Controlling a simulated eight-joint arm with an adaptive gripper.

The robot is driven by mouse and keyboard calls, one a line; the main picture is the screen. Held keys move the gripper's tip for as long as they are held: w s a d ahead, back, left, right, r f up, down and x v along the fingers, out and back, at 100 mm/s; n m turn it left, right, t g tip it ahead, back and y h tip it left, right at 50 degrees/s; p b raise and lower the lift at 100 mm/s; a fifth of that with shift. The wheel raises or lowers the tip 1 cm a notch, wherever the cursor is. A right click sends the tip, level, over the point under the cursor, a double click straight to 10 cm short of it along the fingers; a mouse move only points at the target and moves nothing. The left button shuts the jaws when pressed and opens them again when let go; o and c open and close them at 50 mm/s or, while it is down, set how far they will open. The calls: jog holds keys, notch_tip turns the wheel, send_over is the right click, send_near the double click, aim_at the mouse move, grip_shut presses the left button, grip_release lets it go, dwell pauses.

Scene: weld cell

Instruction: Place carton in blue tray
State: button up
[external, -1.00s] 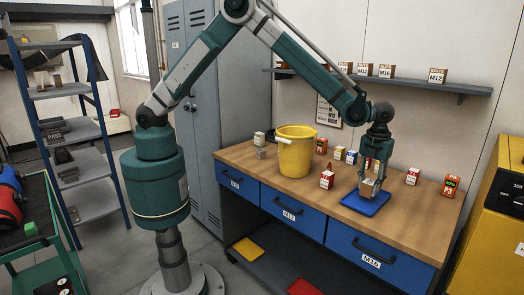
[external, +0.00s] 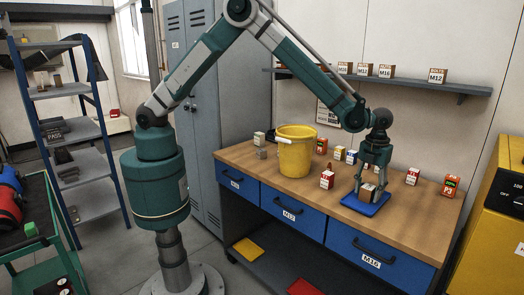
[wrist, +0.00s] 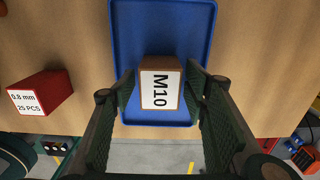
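The carton (external: 367,190), a small brown box with a white M10 label, rests on the blue tray (external: 352,204) on the workbench. In the wrist view the carton (wrist: 160,88) lies inside the tray's rim (wrist: 212,30), near its lower edge. My gripper (external: 371,183) is low over the tray, with its fingers around the carton. In the wrist view my gripper (wrist: 160,75) is open, with a gap between each finger and the carton. The carton's underside is hidden.
A red box (external: 327,180) stands left of the tray; it also shows in the wrist view (wrist: 40,92). A yellow bucket (external: 295,155) stands farther left. Several small boxes stand behind, and two more (external: 413,176) (external: 450,185) are at right. The bench's front edge is close to the tray.

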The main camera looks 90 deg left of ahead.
aim_at(369, 186)
jog(key=shift+r, duration=0.15)
notch_tip(369, 186, up, 12)
dwell(0.8)
dwell(0.6)
jog(key=s+a+r+n+t, duration=0.2)
jog(key=s+a+r+n, duration=0.4)
jog(key=s+r, duration=0.55)
jog(key=s+a+r+n+t, duration=0.1)
jog(key=s+a+r+n, duration=0.55)
jog(key=s+r, duration=0.45)
jog(key=s+a+f+n+t, duration=0.1)
jog(key=s+n, duration=0.3)
jog(key=s, duration=0.5)
jog(key=s+a+f+n+t, duration=0.1)
jog(key=s+a+n, duration=0.2)
jog(key=s, duration=0.7)
jog(key=s+a+f+n+t, duration=0.2)
jog(key=s+n, duration=0.5)
jog(key=s, duration=0.3)
jog(key=shift+a, duration=0.4)
